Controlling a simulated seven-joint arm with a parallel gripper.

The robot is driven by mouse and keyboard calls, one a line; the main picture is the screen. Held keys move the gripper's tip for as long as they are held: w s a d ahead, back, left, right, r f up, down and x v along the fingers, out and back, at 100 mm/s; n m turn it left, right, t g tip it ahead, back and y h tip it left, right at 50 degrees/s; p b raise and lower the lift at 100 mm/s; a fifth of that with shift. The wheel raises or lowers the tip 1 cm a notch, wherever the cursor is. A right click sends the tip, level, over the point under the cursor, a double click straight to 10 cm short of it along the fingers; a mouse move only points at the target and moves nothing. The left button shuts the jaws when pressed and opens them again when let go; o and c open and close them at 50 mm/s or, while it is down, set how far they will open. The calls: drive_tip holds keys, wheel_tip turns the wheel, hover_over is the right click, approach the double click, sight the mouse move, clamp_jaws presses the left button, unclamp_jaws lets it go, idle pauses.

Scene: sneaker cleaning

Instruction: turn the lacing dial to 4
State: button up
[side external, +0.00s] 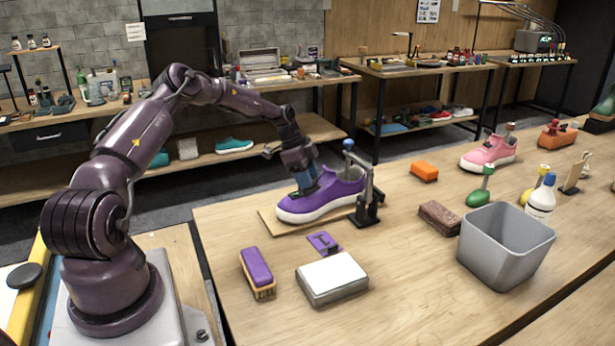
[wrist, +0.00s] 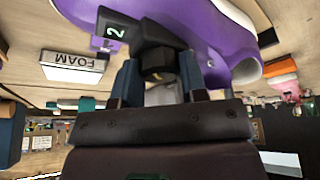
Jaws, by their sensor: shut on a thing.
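The purple sneaker (side external: 322,196) stands on a wooden board (side external: 285,226), beside a dark clamp stand with a blue knob (side external: 348,145). My gripper (side external: 304,184) reaches down onto the front upper part of the sneaker. In the wrist view the sneaker (wrist: 215,35) fills the top. There, the two blue fingers of my gripper (wrist: 158,78) are shut on the dark lacing dial (wrist: 155,60), one on each side. A small dark display (wrist: 115,32) beside the dial shows a green 2. In the side view the dial is hidden by the fingers.
A purple brush (side external: 257,270), a grey box with a white top (side external: 332,277) and a small purple piece (side external: 324,243) lie in front of the sneaker. An orange block (side external: 424,171), a brown block (side external: 440,216) and a grey bin (side external: 505,247) stand to the right.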

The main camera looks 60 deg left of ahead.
drive_tip(key=o, duration=0.9)
drive_tip(key=shift+o, duration=0.2)
